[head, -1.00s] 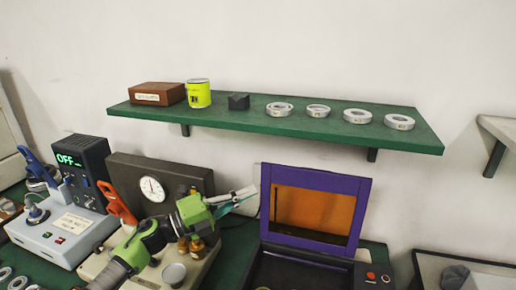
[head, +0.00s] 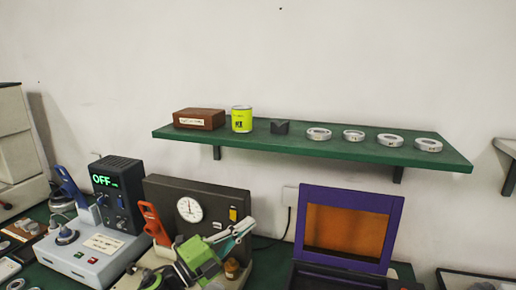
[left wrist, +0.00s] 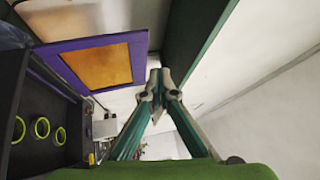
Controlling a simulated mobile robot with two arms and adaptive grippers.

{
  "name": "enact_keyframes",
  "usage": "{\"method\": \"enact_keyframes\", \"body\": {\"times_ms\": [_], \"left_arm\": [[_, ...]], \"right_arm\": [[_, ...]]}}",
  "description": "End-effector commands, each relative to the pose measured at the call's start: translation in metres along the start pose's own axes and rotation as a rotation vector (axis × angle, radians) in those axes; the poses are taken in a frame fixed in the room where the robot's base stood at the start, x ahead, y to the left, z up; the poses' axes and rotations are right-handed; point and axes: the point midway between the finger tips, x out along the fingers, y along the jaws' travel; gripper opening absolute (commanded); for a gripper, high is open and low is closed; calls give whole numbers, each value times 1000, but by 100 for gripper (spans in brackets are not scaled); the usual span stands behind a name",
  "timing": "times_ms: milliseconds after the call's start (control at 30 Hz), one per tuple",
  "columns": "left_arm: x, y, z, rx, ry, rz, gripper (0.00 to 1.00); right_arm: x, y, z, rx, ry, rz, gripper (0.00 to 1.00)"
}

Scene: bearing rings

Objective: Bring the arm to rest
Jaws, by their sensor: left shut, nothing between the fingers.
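My left gripper (head: 241,226) is at the lower middle of the head view, in front of the dark gauge box and left of the purple-framed screen. Its fingers point up and to the right and hold nothing. In the left wrist view the two fingertips (left wrist: 158,85) come together, shut and empty. My left arm comes up from the bottom edge, and most of it is out of the head view. My right gripper is not in view.
A green shelf (head: 330,147) carries a brown box (head: 199,118), a yellow can (head: 242,119), a dark block (head: 279,127) and several bearing rings (head: 319,134). Below stand a gauge box (head: 225,205), a purple-framed orange screen (head: 350,228) and a device reading OFF (head: 117,190).

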Motion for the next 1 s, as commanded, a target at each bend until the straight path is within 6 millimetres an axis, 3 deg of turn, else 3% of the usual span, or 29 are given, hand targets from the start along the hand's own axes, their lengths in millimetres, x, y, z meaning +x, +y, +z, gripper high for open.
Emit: {"method": "enact_keyframes", "body": {"times_ms": [267,367,533,667,800,1000], "left_arm": [[-34,25,16,-273,-305,-29,0],[-67,47,24,-437,-486,-21,0],[-152,100,22,-744,-831,44,0],[-230,143,-4,-967,-1091,134,0],[-306,175,-50,-1160,-1327,249,0],[-374,191,-106,-1315,-1531,378,0]], "right_arm": [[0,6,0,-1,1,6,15],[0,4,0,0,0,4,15],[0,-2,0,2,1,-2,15],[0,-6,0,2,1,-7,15],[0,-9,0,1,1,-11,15],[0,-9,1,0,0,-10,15]]}}
